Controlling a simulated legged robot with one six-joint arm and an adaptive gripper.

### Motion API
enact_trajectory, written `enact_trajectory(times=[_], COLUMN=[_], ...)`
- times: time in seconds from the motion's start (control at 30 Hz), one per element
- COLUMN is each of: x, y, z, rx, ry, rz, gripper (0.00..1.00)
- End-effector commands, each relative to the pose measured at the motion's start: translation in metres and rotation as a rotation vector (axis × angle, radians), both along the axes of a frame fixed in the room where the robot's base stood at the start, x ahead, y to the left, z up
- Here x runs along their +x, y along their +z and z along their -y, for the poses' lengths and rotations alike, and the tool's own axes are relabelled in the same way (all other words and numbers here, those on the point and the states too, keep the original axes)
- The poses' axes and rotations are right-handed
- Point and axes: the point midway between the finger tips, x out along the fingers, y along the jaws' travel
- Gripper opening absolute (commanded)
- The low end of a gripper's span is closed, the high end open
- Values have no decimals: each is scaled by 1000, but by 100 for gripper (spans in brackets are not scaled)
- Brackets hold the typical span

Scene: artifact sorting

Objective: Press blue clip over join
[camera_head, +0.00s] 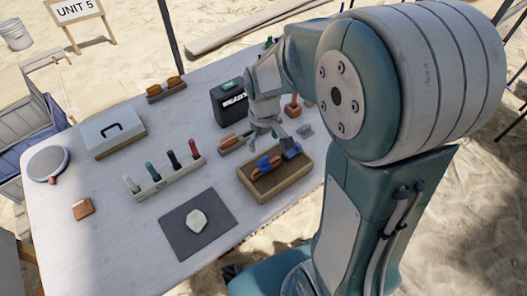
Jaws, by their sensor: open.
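A wooden tray (262,197) stands at the right side of the table. In it lies a blue piece (264,162) with orange-brown parts beside or under it. A second blue piece (291,150) is at the tray's far right edge. Either may be the blue clip; the view is too small to tell, and I cannot make out a join. My gripper (268,137) points down just behind the tray's far edge, near the blue pieces. It is open, and its fingertips are small and partly merge with the things behind. I cannot tell whether it touches anything.
A rack (165,182) of several coloured tools stands left of the tray, and a dark mat (185,238) with a pale stone (197,221) in front. A black box (228,106) stands behind my gripper. The front left table (110,245) is clear.

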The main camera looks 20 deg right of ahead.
Motion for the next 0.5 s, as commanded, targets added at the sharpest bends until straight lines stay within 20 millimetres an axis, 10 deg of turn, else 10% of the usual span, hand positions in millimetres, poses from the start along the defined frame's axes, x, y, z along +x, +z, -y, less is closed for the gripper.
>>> enact_trajectory(times=[0.5], x=[0], y=[24], z=[0], rx=[0], ry=[0], rz=[-1], gripper=[87])
